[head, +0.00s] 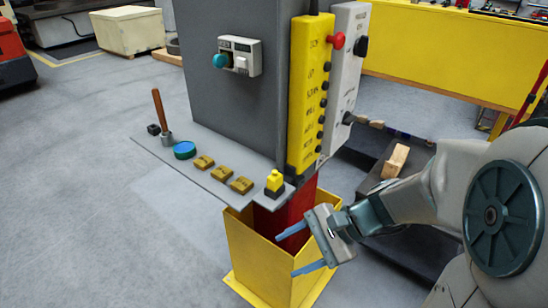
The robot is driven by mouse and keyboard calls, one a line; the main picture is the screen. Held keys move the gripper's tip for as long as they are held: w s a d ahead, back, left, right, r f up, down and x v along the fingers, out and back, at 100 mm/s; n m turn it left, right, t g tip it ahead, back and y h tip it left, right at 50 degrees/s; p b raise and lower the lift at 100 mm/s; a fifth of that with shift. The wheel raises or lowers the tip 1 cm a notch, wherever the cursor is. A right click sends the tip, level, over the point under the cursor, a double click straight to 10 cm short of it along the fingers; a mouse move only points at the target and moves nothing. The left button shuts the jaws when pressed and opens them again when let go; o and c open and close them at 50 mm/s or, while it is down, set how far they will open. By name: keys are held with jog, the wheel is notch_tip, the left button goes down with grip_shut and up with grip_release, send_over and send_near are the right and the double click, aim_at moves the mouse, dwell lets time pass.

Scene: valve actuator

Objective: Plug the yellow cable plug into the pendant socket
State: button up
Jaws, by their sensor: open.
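A small yellow and black block (274,183), which looks like the cable plug, stands upright on the right front corner of a grey shelf (212,176). No cable shows on it. A yellow pendant (309,95) with a column of black buttons and a red knob hangs at the right edge of the grey cabinet, above and right of the plug. I cannot make out its socket. My gripper (285,256) is open and empty, with two blue fingers pointing left. It is below and slightly right of the plug, apart from it, in front of the yellow guard.
The shelf also holds several brass-coloured blocks (222,174), a blue-green round tin (185,150), a wooden-handled tool (160,115) and a small black block (153,129). A yellow box-like guard (252,261) surrounds a red post below. Open floor lies left.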

jog(key=w+m+t+y, duration=0.5)
jog(key=w+m, duration=0.3)
jog(key=w, duration=0.1)
jog(key=m+t+h, duration=0.1)
jog(key=m+t, duration=0.6)
send_near(270, 177)
jog(key=w+a, duration=0.2)
jog(key=w, duration=0.1)
jog(key=w+a, duration=0.1)
jog(key=w, duration=0.1)
jog(key=shift+a+f+p, duration=0.1)
jog(key=shift+f+p, duration=0.25)
jog(key=shift+s+f+p+x, duration=0.15)
jog(key=shift+p+x, duration=0.25)
jog(key=shift+x, duration=1)
jog(key=shift+s+f+p+x, duration=0.1)
jog(key=shift+f+p+x, duration=0.2)
jog(key=shift+x, duration=1.1)
jog(key=shift+a+r, duration=0.1)
jog(key=c, duration=1.1)
